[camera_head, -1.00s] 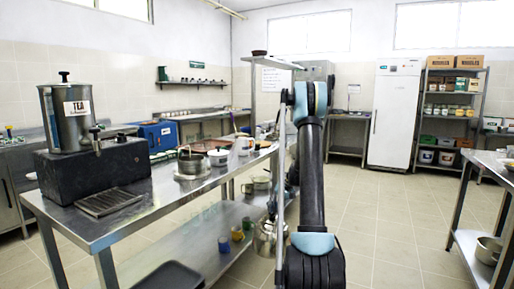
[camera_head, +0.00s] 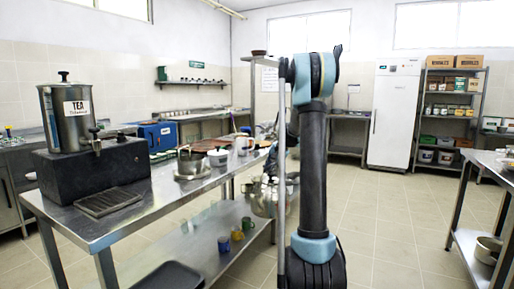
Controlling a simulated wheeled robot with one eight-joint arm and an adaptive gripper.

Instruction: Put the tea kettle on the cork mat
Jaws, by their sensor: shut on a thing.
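A shiny metal kettle (camera_head: 264,204) hangs beside the right end of the long steel table, partly hidden behind an upright post and my arm. My gripper (camera_head: 271,170) is above it, small and dark, shut on the kettle by its upper part. The fingers and the handle are too small and covered to make out. I cannot pick out the cork mat for certain. A flat reddish-brown surface (camera_head: 208,146) shows on the table behind the pots.
Another steel table (camera_head: 490,163) is at the right. The floor between is clear.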

